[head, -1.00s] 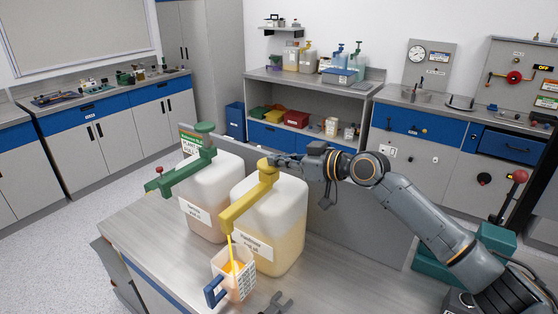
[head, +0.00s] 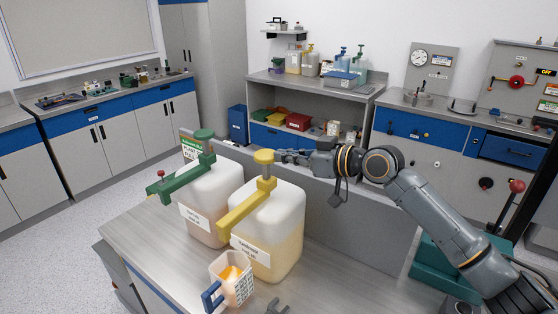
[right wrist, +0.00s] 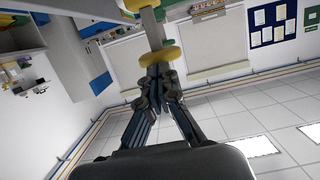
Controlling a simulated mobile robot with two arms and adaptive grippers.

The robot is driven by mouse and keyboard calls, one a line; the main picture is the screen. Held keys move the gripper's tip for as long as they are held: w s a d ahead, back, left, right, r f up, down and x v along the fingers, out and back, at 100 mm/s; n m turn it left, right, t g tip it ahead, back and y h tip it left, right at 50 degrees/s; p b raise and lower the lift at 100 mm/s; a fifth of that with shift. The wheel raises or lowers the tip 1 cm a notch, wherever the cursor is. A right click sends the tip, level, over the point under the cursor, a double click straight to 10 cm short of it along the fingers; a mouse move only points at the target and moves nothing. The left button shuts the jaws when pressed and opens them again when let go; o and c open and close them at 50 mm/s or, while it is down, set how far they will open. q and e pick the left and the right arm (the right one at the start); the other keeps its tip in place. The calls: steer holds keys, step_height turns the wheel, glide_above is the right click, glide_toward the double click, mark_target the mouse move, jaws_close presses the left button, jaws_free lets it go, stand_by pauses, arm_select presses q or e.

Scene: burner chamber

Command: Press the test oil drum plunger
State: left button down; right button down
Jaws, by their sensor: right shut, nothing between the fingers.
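The drum with the yellow pump (head: 287,225) stands on the bench, pale and part filled with yellowish oil; its label is too small to read surely. Its yellow plunger cap (head: 263,156) stands raised on a shaft above the yellow spout (head: 245,209). My right gripper (head: 281,156) is shut and empty, its fingertips close beside the cap; I cannot tell whether they touch. In the right wrist view the cap (right wrist: 160,57) lies just beyond the fingertips (right wrist: 159,74). A clear jug (head: 237,278) with a blue handle holds orange liquid beneath the spout. My left gripper is not seen.
A similar drum with a green pump (head: 203,193) stands close on the left. A small grey forked piece (head: 277,306) shows at the bottom edge. The bench top (head: 335,270) right of the drum is clear. Shelves with bottles (head: 310,64) stand behind.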

steer(key=b+v, duration=0.2)
steer(key=v, duration=0.5)
steer(key=shift+s, duration=0.2)
stand_by(1.4)
